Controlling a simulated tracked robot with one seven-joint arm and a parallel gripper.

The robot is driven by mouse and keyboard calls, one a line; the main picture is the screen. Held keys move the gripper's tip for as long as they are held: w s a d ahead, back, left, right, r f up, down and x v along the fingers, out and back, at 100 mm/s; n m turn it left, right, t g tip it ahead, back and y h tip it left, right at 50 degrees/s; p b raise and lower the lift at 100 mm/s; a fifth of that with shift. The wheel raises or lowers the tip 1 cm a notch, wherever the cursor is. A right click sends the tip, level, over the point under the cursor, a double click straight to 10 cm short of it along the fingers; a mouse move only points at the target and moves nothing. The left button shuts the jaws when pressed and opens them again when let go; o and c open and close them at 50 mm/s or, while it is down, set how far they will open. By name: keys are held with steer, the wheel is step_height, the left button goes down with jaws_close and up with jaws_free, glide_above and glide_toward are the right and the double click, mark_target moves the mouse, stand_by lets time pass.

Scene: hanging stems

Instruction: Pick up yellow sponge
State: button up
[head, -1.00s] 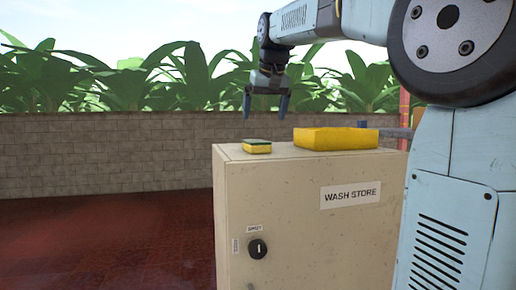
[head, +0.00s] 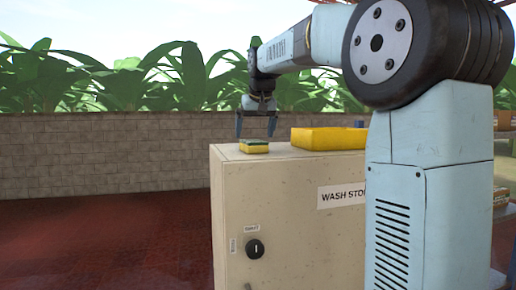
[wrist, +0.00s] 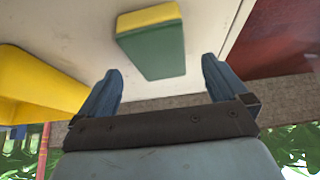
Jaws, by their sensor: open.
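The yellow sponge (head: 254,149) has a green top layer and lies flat on top of the beige cabinet, near its left end. In the wrist view the sponge (wrist: 152,42) shows its green face and a yellow side, ahead of the fingers and between their lines. My gripper (head: 256,135) points down just above the sponge in the head view, fingers spread. The open fingers also show in the wrist view (wrist: 162,90), with nothing between them. The sponge is apart from both fingers in the wrist view.
The cabinet (head: 280,222), labelled "WASH STORE", has a black knob (head: 254,249) on its front. A larger yellow tray (head: 327,138) stands on it to the right of the sponge. A brick wall (head: 100,157) and leafy plants are behind. My arm hides the cabinet's right side.

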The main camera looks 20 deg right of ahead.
steer(key=x, duration=0.5)
steer(key=shift+c, duration=0.3)
steer(key=c, duration=0.9)
